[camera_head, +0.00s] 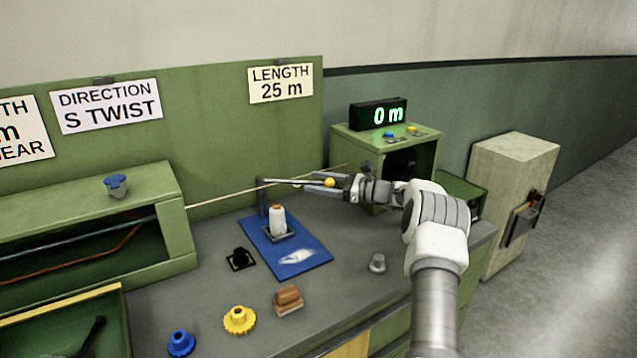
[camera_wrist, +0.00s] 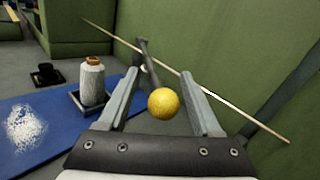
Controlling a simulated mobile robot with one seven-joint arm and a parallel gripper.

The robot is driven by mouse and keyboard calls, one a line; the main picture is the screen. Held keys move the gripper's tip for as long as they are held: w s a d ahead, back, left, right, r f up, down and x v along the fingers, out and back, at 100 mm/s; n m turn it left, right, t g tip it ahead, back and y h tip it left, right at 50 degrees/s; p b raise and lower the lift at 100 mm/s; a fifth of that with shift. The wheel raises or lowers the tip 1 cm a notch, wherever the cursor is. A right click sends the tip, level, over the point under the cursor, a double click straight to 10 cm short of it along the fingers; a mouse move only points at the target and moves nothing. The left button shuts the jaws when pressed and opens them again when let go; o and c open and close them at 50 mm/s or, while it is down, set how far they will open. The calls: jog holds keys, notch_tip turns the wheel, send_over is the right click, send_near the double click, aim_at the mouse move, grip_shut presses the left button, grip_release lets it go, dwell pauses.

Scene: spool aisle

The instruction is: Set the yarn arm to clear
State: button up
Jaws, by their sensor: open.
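The yarn arm is a dark bar on a short grey post (camera_head: 262,197) at the back of the blue mat, ending in a yellow ball knob (camera_head: 329,182). In the wrist view the knob (camera_wrist: 163,103) is between my two fingers, with the bar (camera_wrist: 148,62) running away behind it. My gripper (camera_head: 303,184) is open around the knob; a gap shows on each side, and it also shows in the wrist view (camera_wrist: 162,74). A pale yarn line (camera_head: 232,194) passes behind the arm; whether they touch is unclear.
A white spool (camera_head: 278,220) stands in a tray on the blue mat (camera_head: 318,256), left of my gripper. The green wall panel (camera_head: 225,130) is close behind. A green box (camera_head: 425,150) carries a "0 m" display (camera_head: 383,114). Blue (camera_head: 181,343) and yellow (camera_head: 239,320) gears lie in front.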

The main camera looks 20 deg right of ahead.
jog(key=r, duration=0.3)
jog(key=r+p, duration=0.1)
jog(key=r, duration=0.1)
jog(key=shift+s+d, duration=0.25)
jog(key=shift+d, duration=0.05)
jog(key=s+d+r+p, duration=0.1)
jog(key=s+d+r, duration=0.5)
jog(key=s+d, duration=0.1)
jog(key=shift+s+d, duration=0.2)
jog(key=shift+s, duration=0.35)
jog(key=shift+c, duration=0.3)
